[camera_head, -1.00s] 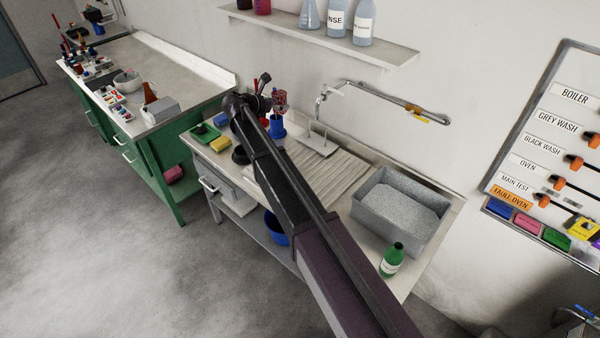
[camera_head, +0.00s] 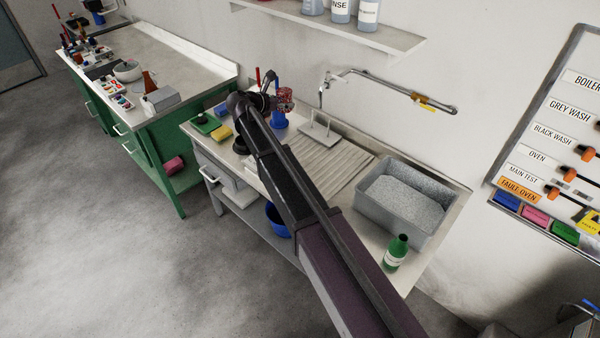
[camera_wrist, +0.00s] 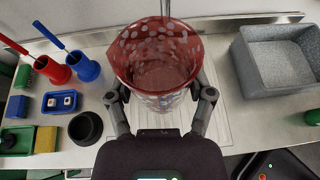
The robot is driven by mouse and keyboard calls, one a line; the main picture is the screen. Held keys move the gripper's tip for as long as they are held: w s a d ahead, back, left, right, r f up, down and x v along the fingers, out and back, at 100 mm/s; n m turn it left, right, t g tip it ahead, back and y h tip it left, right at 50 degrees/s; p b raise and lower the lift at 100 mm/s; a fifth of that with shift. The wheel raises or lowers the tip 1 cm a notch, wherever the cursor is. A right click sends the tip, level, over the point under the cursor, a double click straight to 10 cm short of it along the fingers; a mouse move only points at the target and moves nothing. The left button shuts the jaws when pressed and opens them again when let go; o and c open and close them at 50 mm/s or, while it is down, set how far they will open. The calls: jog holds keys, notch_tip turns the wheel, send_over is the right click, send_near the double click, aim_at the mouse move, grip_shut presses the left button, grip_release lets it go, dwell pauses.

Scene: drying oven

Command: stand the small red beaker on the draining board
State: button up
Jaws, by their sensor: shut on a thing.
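The small red beaker (camera_wrist: 158,62), a see-through cup with pale spots, is between the fingers of my gripper (camera_wrist: 162,95) in the wrist view. The gripper is shut on it. The beaker looks upright, with its open rim toward the camera. In the head view the beaker (camera_head: 286,97) shows at the end of my arm, beside my gripper (camera_head: 268,101), above the back of the counter. The ridged draining board (camera_head: 335,165) lies between tap and basin, partly behind my arm. In the wrist view the draining board (camera_wrist: 218,125) shows below and around the beaker.
A grey basin (camera_wrist: 282,85) is right of the board, and a green bottle (camera_head: 396,254) stands in front of it. Left are blue (camera_wrist: 88,70) and red (camera_wrist: 57,72) holders with sticks, a black round piece (camera_wrist: 86,129) and a yellow sponge (camera_wrist: 45,139). A tap (camera_head: 322,97) rises behind.

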jog(key=s+d+f+b, duration=0.4)
jog(key=s+f+b, duration=0.3)
jog(key=f+b, duration=0.1)
jog(key=s+d+f+b, duration=0.4)
jog(key=s+f+b, duration=0.4)
jog(key=f+b, duration=0.1)
jog(key=s+d+f+y+b, duration=0.1)
jog(key=s+d+f+b, duration=0.3)
jog(key=s+f+b, duration=0.3)
notch_tip(320, 180, down, 3)
jog(key=shift+s+d+r+n+b, duration=0.25)
jog(key=shift+n+b, duration=0.15)
jog(key=shift+b, duration=0.35)
jog(key=w+a, duration=0.2)
jog(key=w, duration=0.3)
jog(key=w+a+f+b, duration=0.1)
jog(key=w, duration=0.4)
jog(key=w+a, duration=0.2)
jog(key=w, duration=0.3)
jog(key=shift+a+f, duration=0.3)
jog(key=shift+f+b, duration=0.1)
jog(key=shift+b, duration=0.25)
jog(key=shift+f+b, duration=1.65)
jog(key=shift+f, duration=0.05)
jog(key=shift+f, duration=0.15)
